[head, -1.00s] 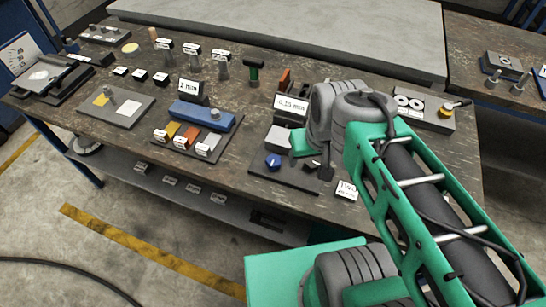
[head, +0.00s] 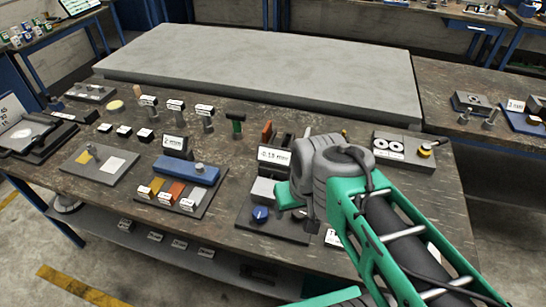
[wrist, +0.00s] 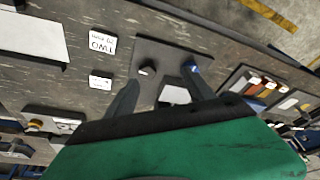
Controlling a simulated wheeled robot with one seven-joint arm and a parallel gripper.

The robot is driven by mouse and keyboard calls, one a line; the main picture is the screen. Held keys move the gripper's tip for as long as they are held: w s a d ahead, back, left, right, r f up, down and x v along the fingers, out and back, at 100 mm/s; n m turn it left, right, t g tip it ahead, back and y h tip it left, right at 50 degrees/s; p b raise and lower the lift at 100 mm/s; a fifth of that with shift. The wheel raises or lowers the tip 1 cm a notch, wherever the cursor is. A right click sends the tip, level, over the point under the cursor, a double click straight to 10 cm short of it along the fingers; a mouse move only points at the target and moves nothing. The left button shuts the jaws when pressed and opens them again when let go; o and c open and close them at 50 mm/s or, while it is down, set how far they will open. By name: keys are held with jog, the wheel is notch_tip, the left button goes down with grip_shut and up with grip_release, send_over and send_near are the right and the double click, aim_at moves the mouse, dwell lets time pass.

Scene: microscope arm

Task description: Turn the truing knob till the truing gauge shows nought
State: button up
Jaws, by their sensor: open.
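The small upright gauge display (head: 275,156) reads what looks like -0.15 mm; the digits are small. In front of it is a dark plate (head: 277,231) with a blue knob (head: 260,214) and a pale-topped block (head: 263,190). In the wrist view the blue knob (wrist: 193,66) is by the right fingertip, and a dark knob (wrist: 147,68) is near the left one. I cannot tell which knob is the truing knob. My gripper (wrist: 164,76) is open over the plate, with no knob between its fingers. In the head view my arm hides much of the gripper.
A blue block fixture (head: 187,170) with coloured pads stands left of the plate. White labels (wrist: 101,42) lie beside the plate. A plate with two white discs (head: 390,146) stands at the right. A large grey slab (head: 260,65) fills the back of the bench.

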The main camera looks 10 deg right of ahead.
dwell(0.5)
jog(key=n+g+p, duration=0.2)
jog(key=g, duration=0.2)
send_over(260, 212)
jog(key=s, duration=0.3)
jog(key=f, duration=0.6)
jog(key=shift+s+d+f, duration=0.2)
jog(key=shift+d, duration=0.15)
jog(key=shift+n+t, duration=0.3)
jog(key=shift+t, duration=0.1)
jog(key=w+r, duration=0.3)
jog(key=w, duration=0.1)
jog(key=shift+a+r, duration=0.15)
jog(key=shift+a, duration=0.2)
jog(key=f, duration=0.7)
jog(key=shift+s+f+p, duration=0.3)
jog(key=shift+f+p, duration=0.05)
jog(key=shift+c, duration=0.3)
